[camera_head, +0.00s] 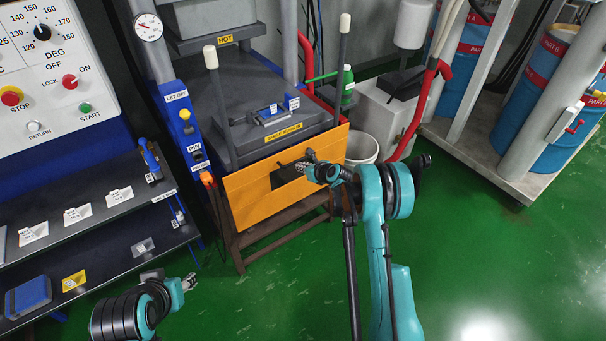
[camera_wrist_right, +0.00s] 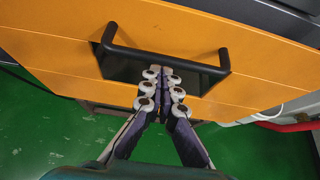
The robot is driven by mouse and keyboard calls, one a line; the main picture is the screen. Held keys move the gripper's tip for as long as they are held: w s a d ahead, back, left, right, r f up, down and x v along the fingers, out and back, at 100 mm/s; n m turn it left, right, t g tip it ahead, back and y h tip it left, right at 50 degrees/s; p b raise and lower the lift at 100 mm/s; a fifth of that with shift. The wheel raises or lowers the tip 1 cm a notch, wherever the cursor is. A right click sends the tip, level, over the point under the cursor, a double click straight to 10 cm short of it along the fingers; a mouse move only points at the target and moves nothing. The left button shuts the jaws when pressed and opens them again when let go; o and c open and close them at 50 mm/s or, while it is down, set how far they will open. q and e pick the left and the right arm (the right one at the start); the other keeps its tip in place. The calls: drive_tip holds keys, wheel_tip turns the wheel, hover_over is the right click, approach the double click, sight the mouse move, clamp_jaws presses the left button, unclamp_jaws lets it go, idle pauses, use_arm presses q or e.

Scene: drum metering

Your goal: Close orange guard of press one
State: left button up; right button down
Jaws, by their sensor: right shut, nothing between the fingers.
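The orange guard (camera_head: 245,196) is a flat panel across the front of the press, below the grey table plate. It has a black handle (camera_wrist_right: 165,65) on its face, seen clearly in the right wrist view. My right gripper (camera_head: 304,163) is shut and empty, with its fingertips (camera_wrist_right: 162,72) at the handle bar; whether they touch it I cannot tell. My left gripper (camera_head: 188,281) is low at the left, away from the guard, and too small to read its fingers.
The press table (camera_head: 275,120) holds a small blue-and-grey mould. Left are a control panel (camera_head: 55,70) and a dark shelf (camera_head: 75,225) with labelled parts. A white bucket (camera_head: 360,148) and red pipe (camera_head: 415,110) stand right of the guard. Green floor is open at front right.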

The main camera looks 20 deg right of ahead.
drive_tip(key=shift+r, duration=0.2)
wheel_tip(320, 180, up, 38)
drive_tip(key=p, duration=1.8)
drive_tip(key=shift+w+f, duration=0.15)
drive_tip(key=shift+d, duration=0.1)
